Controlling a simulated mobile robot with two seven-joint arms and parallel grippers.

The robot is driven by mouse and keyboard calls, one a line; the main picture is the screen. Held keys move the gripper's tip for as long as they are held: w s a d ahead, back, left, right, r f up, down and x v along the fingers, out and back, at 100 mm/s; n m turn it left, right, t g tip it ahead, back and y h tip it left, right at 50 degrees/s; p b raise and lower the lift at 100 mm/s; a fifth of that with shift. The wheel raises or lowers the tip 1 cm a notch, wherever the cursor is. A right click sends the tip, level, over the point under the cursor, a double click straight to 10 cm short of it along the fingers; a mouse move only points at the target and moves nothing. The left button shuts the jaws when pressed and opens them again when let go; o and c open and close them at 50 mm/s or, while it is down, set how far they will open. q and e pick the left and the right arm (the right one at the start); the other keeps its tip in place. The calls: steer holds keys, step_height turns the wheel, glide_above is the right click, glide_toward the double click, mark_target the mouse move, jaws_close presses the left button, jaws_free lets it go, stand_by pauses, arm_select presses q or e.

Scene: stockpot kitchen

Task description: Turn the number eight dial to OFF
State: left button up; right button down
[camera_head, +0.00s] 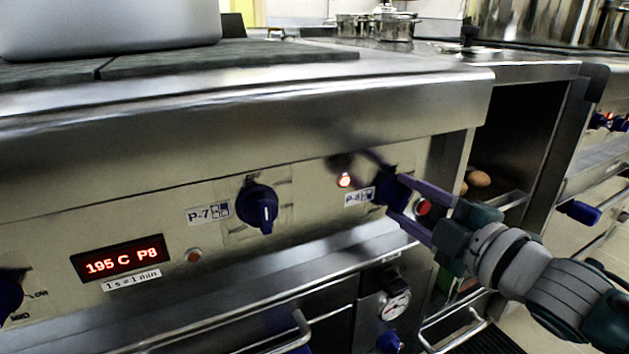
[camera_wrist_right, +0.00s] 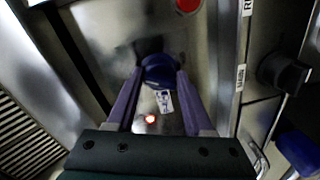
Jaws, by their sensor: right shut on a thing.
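The number eight dial (camera_head: 385,187) is a dark blue knob beside the P-8 label (camera_head: 359,197) on the stove's front panel. An orange-red lamp (camera_head: 344,181) glows above that label. My right gripper (camera_head: 399,199) is shut on the dial, with one purple finger on each side. In the right wrist view the dial (camera_wrist_right: 159,72) sits between the fingertips, and the lamp (camera_wrist_right: 151,119) is lit. The fingers hide much of the dial, so I cannot read its angle. The display (camera_head: 121,260) reads 195 C P8. My left gripper is not in view.
The P-7 dial (camera_head: 257,208) is to the left on the panel. A red button (camera_head: 424,207) is close to my right gripper. An open shelf with eggs (camera_head: 478,178) is to the right.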

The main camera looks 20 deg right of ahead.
steer(key=n, duration=0.3)
steer(key=shift+n+b, duration=0.3)
steer(key=shift+n, duration=0.1)
steer(key=shift+r+n, duration=0.1)
steer(key=shift+n, duration=0.8)
steer(key=shift+a, duration=0.1)
steer(key=shift+c, duration=1.6)
jaws_free()
